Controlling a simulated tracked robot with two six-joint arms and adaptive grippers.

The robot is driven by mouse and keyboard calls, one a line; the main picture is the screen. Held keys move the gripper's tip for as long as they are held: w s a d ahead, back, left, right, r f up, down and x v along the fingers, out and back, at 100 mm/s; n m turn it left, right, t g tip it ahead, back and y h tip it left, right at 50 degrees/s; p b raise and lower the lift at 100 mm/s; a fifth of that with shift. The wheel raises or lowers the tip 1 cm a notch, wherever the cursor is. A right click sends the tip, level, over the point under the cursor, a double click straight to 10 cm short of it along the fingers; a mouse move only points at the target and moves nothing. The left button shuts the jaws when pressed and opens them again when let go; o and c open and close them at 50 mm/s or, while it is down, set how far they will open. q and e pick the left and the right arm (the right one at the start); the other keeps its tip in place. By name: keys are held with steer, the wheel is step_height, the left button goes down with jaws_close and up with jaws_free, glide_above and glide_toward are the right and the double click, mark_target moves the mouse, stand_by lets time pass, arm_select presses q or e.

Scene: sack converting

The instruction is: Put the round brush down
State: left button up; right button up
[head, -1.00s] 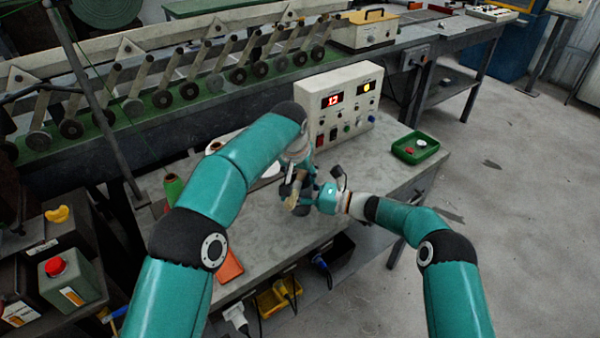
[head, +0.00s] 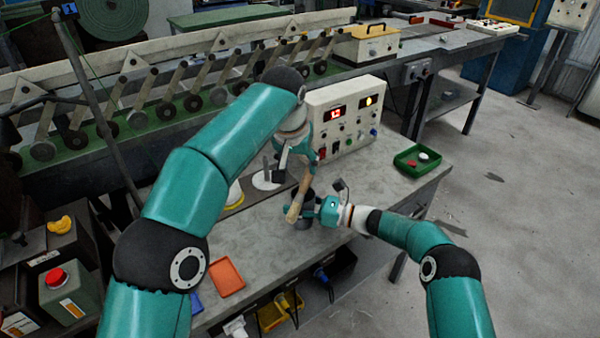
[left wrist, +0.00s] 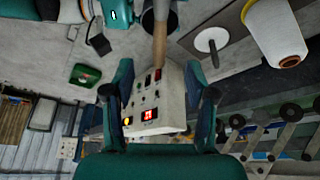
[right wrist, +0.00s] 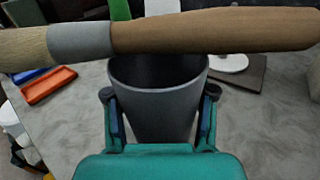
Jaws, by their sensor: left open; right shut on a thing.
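The round brush (head: 298,198) has a wooden handle, grey ferrule and pale bristles. It slants beside and over the dark grey cup (head: 303,224), bristles toward the near side; whether it touches the rim, I cannot tell. In the right wrist view the brush (right wrist: 210,32) crosses in front of the cup (right wrist: 160,100). My left gripper (head: 297,166) is open at the handle end; in the left wrist view the handle (left wrist: 160,45) reaches between its open fingers. My right gripper (head: 320,207) is shut on the cup, fingers at both sides.
A control box (head: 345,115) stands behind the grippers. A green tray (head: 418,162) sits at the bench's right. A white disc (head: 268,180) and a spool (head: 235,196) lie to the left. An orange tray (head: 226,277) is at the near left. Bench right of the cup is mostly clear.

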arm_select(q)
glide_above(302, 186)
steer(key=s, duration=0.2)
step_height(302, 186, down, 6)
steer(key=shift+d+r, duration=0.1)
steer(key=shift+r, duration=0.15)
steer(key=shift+a+x, duration=0.15)
steer(key=shift+x, duration=1.25)
steer(key=shift+a+x, duration=0.15)
steer(key=shift+x, duration=1.2)
steer(key=shift+s+a, duration=0.1)
steer(key=shift+s, duration=0.05)
jaws_close()
